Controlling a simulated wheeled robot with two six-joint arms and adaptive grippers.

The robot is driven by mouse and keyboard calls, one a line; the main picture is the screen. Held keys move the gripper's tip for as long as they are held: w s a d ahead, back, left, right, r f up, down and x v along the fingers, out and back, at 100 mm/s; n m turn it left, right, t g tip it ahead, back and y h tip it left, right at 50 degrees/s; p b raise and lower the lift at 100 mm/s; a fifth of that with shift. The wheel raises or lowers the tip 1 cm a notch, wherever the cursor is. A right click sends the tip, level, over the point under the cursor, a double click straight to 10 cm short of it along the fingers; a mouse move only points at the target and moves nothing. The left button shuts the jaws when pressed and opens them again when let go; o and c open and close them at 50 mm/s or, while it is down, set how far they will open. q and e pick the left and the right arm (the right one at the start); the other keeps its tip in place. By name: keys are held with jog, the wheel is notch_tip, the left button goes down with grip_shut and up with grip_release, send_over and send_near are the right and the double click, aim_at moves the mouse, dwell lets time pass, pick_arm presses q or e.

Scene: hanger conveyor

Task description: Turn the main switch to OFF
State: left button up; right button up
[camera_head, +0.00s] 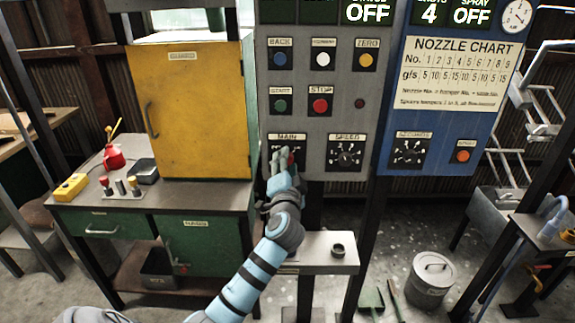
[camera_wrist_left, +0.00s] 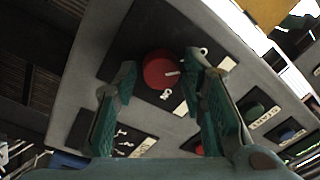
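The main switch is a round red knob on a black plate labelled MAIN, low on the grey control panel (camera_head: 309,118). In the wrist view the red knob (camera_wrist_left: 161,69) faces me, with a small white mark on it and white lettering beside it. In the head view my left gripper (camera_head: 283,160) is in front of the plate and hides most of the knob. In the wrist view its two green-padded fingers are apart, one on each side of the knob, with narrow gaps showing. Whether the fingertips reach past the knob's face is unclear. My right gripper is not in view.
The SPEED dial (camera_head: 347,152) is just right of the switch. The STOP button (camera_head: 320,105) and other buttons are above. A blue nozzle panel (camera_head: 440,130) adjoins at right. A small ledge (camera_head: 318,250) juts out below. A yellow cabinet (camera_head: 200,110) stands at left.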

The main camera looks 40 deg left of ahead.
pick_arm(q)
jog(key=shift+o, duration=0.4)
jog(key=r+v, duration=0.1)
jog(key=v, duration=1.1)
jog(key=shift+f, duration=0.4)
